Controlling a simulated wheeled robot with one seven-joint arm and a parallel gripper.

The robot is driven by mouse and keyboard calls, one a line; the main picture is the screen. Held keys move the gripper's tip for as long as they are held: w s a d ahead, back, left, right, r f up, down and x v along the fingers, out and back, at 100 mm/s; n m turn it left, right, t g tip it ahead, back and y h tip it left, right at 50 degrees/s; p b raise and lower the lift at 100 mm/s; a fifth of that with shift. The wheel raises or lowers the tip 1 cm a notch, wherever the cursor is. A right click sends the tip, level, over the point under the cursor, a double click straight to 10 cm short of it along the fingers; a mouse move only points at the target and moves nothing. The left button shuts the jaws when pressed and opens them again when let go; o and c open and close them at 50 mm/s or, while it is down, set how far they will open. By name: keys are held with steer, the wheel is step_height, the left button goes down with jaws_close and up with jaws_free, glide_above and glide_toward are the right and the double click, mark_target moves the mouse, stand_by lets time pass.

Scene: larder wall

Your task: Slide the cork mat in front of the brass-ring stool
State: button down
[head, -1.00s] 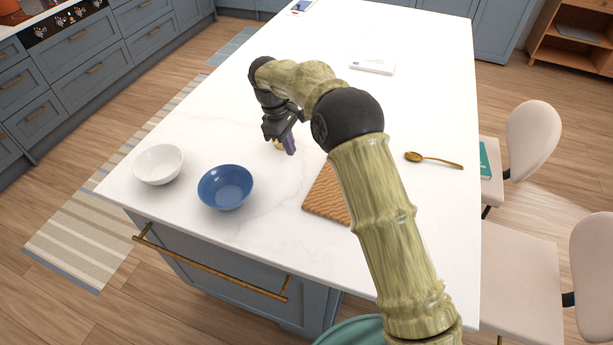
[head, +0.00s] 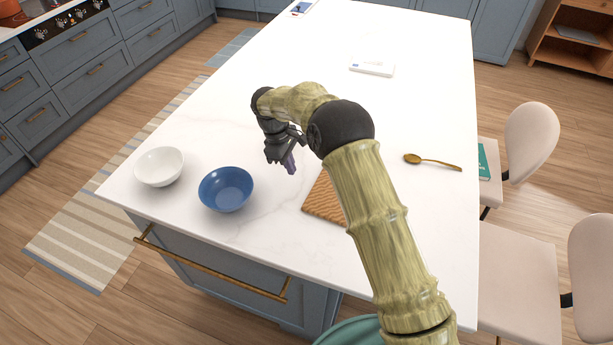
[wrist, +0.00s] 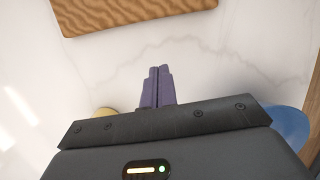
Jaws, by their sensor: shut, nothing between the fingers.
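The cork mat (head: 322,202) is a brown, wavy-grained slab lying flat near the front edge of the white counter, its right part hidden behind my arm. It also shows at the top of the wrist view (wrist: 130,12). My gripper (head: 291,170) is to the left of and behind the mat, apart from it. Its purple fingers (wrist: 158,72) are shut together with nothing between them, pointing towards the mat across bare counter. A round teal seat (head: 352,333) shows partly at the bottom edge, below the counter front; no brass ring is visible on it.
A blue bowl (head: 226,188) and a white bowl (head: 159,166) stand left of the mat. A gold spoon (head: 432,161) lies to the right, a white box (head: 372,69) farther back. A small yellow thing (wrist: 104,112) shows beside my gripper. Beige chairs (head: 520,285) stand at right.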

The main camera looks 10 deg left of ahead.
mark_target(309, 187)
steer(key=x, duration=0.3)
steer(key=shift+d+p, duration=0.1)
steer(key=shift+p, duration=0.2)
steer(key=shift+s+d+f+p, duration=0.1)
steer(key=shift+d+p, duration=0.15)
steer(key=shift+d, duration=0.4)
steer(key=shift+s+d+f+p, duration=0.1)
steer(key=shift+s+d+p, duration=0.1)
steer(key=shift+d, duration=0.45)
steer(key=shift+s+d+f+p, duration=0.1)
steer(key=shift+d+p, duration=0.15)
steer(key=shift+d, duration=0.45)
